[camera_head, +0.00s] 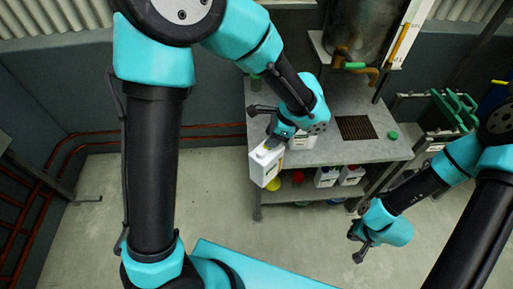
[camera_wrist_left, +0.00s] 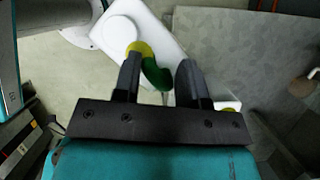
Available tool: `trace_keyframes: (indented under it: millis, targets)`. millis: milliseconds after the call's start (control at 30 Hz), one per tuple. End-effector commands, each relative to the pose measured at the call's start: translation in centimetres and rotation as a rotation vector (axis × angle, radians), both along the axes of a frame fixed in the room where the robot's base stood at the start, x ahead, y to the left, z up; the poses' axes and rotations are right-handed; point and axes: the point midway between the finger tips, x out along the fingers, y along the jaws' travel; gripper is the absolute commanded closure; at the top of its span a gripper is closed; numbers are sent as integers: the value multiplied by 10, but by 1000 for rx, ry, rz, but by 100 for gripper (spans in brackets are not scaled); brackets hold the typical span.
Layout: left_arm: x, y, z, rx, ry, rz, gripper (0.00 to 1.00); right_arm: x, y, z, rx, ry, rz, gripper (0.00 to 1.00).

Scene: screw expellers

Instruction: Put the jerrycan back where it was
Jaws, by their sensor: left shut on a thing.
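A white jerrycan (camera_head: 264,166) with a label hangs at the left front edge of the metal table, above the floor. My left gripper (camera_head: 272,143) is shut on its top. In the left wrist view the white jerrycan (camera_wrist_left: 148,28) lies beyond my left fingers (camera_wrist_left: 160,82), with yellow and green parts near them. Another white container (camera_head: 301,141) stands on the table, partly hidden behind my left gripper. My right gripper (camera_head: 357,247) is open and empty over the floor in front of the table at the right.
The metal table (camera_head: 385,153) has a dark grate (camera_head: 356,128) and a small green cap (camera_head: 393,135) on top. A vat with a tap (camera_head: 362,68) stands behind. White jerrycans (camera_head: 327,177) (camera_head: 351,175) and a red item (camera_head: 298,178) sit below. Floor at left is clear.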

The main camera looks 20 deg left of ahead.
Motion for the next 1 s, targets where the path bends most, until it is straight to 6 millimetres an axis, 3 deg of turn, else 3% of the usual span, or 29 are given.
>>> trace_keyframes:
  millis: [633,1000]
  targets:
    - [5,1,0,0,-1,1,100,0,0,0,0,0,0,100]
    - [58,15,-5,0,-3,3,100,0,0,0,0,0,0,100]
